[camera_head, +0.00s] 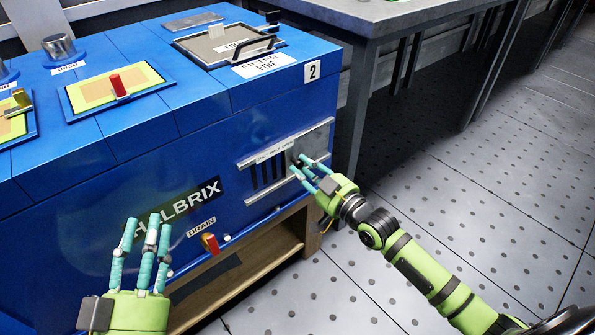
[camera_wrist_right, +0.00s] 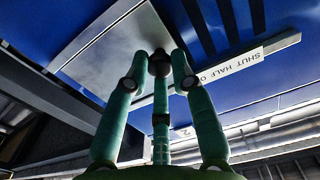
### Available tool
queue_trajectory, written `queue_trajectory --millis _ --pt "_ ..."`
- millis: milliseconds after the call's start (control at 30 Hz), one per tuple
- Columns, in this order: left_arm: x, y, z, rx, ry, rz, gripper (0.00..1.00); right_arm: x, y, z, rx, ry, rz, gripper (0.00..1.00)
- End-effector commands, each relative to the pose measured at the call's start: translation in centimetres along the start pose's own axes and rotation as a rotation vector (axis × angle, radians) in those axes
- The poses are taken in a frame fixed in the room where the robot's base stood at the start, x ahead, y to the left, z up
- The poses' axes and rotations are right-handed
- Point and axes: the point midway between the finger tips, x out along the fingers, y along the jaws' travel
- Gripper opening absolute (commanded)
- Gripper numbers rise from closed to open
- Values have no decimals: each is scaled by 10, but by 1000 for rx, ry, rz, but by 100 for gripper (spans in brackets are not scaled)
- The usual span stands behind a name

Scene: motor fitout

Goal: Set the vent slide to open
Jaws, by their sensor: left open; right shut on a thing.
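The vent (camera_head: 268,175) is on the front face of the blue machine, with dark upright slots between two metal rails. The bare metal slide plate (camera_head: 316,141) covers its right part; the plate also shows in the right wrist view (camera_wrist_right: 105,52). A label (camera_head: 274,150) reading shut, half, open runs along the top. My right gripper (camera_head: 305,168) is shut on the slide's dark knob (camera_wrist_right: 159,62), with its fingers around it. The knob is largely hidden in the head view. My left gripper (camera_head: 143,222) is open and empty, in front of the machine's lower left.
A red drain handle (camera_head: 210,242) sits low on the front, right of my left gripper. A red lever (camera_head: 119,86) and a tray with a black handle (camera_head: 228,45) are on top. A grey table (camera_head: 365,18) stands close behind, at right. Floor at right is clear.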

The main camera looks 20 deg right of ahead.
Motion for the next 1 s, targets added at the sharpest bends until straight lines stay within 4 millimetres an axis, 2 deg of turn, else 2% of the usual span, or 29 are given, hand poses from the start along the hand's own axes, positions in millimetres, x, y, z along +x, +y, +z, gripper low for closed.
queue_trajectory --millis 33,333,367,400,767,867,1000 --pt "0 -1 2 0 -11 -1 41 1 5 -7 -3 15 6 0" --pt "0 -1 3 0 -14 -2 41 1 8 -8 -5 19 10 0" --pt "0 -1 3 0 -14 -2 41 1 8 -8 -5 19 11 37" --pt "0 -1 3 0 -14 -2 41 1 8 -8 -6 18 11 47" --pt "0 0 2 1 -12 -1 41 -2 6 -3 -2 7 7 47" --pt "0 0 2 1 -12 -1 41 -10 6 -1 -1 4 7 47" --pt "0 0 2 1 -12 -1 41 -32 5 -1 -3 2 6 47"
